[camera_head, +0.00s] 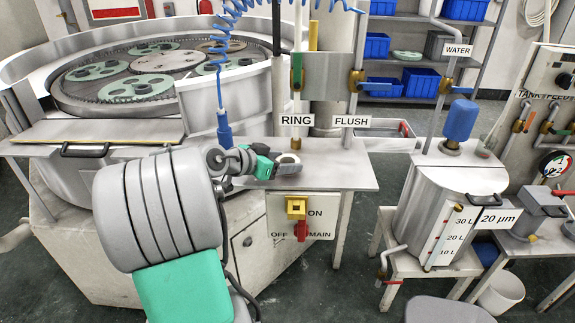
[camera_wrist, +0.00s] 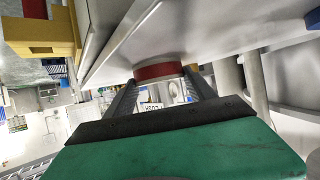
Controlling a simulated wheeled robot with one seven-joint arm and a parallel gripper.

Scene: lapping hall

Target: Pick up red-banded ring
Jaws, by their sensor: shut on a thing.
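The red-banded ring (camera_wrist: 158,71) is between my two fingertips in the wrist view, its red band facing the camera. In the head view only its pale round top (camera_head: 288,159) shows, beside my fingers at the metal side table. My gripper (camera_head: 288,167) is shut on the ring, low at the table top; it also shows in the wrist view (camera_wrist: 160,82), with a finger on each side of the ring. I cannot tell whether the ring still touches the table. The fingers and hand hide part of it in the head view.
The lapping machine (camera_head: 60,125) is at left, a steel tank (camera_head: 425,195) at right. A blue coiled hose (camera_head: 222,70) hangs close.

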